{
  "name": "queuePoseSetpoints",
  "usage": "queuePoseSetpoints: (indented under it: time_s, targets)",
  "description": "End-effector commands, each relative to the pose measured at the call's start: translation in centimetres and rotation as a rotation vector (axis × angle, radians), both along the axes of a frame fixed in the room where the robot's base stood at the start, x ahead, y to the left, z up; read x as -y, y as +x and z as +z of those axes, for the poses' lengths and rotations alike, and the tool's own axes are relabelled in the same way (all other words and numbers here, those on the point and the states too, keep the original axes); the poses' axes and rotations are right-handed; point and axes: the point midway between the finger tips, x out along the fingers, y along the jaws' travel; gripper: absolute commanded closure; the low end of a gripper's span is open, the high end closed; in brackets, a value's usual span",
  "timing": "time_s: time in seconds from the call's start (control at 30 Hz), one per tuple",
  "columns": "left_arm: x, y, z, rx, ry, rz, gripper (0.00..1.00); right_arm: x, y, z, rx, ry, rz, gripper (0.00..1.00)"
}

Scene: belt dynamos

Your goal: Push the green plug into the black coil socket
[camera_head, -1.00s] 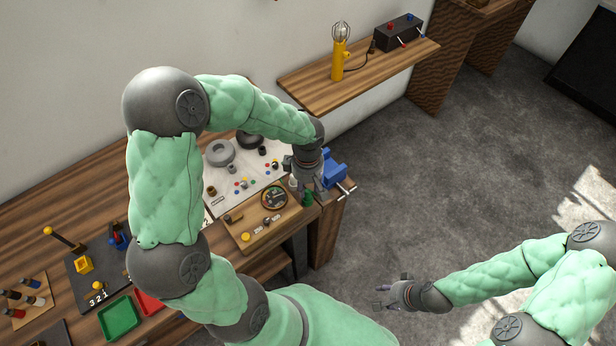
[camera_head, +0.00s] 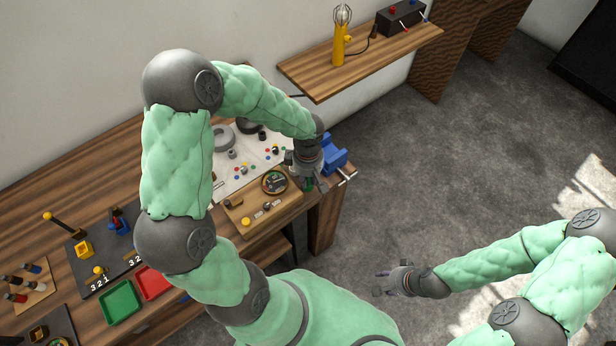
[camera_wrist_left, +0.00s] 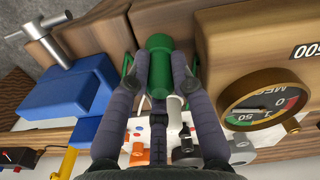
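The green plug (camera_wrist_left: 159,62) stands upright between the two fingers of my left gripper (camera_wrist_left: 156,75) in the left wrist view. The fingers flank it closely; contact is not clear. In the head view my left gripper (camera_head: 312,187) is spread around the plug (camera_head: 309,184), which is mostly hidden, at the right end of the bench. A dark round coil (camera_head: 247,126) lies at the back of the white sheet, partly behind my left arm; I cannot make out its socket. My right gripper (camera_head: 382,283) is open and empty over the floor.
A blue vise (camera_head: 335,158) with a metal bar stands close to the right of my left gripper. A round gauge (camera_head: 275,182) sits on a wooden board (camera_head: 243,221) to its left. A grey ring (camera_head: 222,136) lies on the white sheet.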

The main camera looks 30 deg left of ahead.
Motion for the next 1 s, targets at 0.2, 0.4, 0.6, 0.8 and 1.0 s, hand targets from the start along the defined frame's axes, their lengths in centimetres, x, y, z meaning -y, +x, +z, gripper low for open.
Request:
queuePoseSetpoints:
  time_s: [0.2, 0.4, 0.6, 0.8, 1.0]
  targets:
    - [-0.01, 0.01, 0.02, 0.000, 0.000, 0.000, 0.65, 0.00, 0.00, 0.00, 0.000, 0.000, 0.000, 0.60]
    - [-0.01, 0.01, 0.02, 0.000, 0.000, 0.000, 0.65, 0.00, 0.00, -0.04, 0.000, 0.000, 0.000, 0.60]
    - [-0.02, 0.02, 0.07, 0.001, 0.000, 0.001, 0.65, 0.00, 0.00, -0.44, 0.000, 0.000, 0.000, 0.60]
    - [-0.01, 0.00, 0.18, 0.000, 0.000, 0.000, 0.65, 0.00, 0.00, -0.59, 0.000, 0.000, 0.000, 0.60]
    - [-0.01, 0.00, 0.21, 0.000, 0.000, 0.000, 0.87, 0.00, 0.00, -0.55, 0.000, 0.000, 0.000, 0.60]
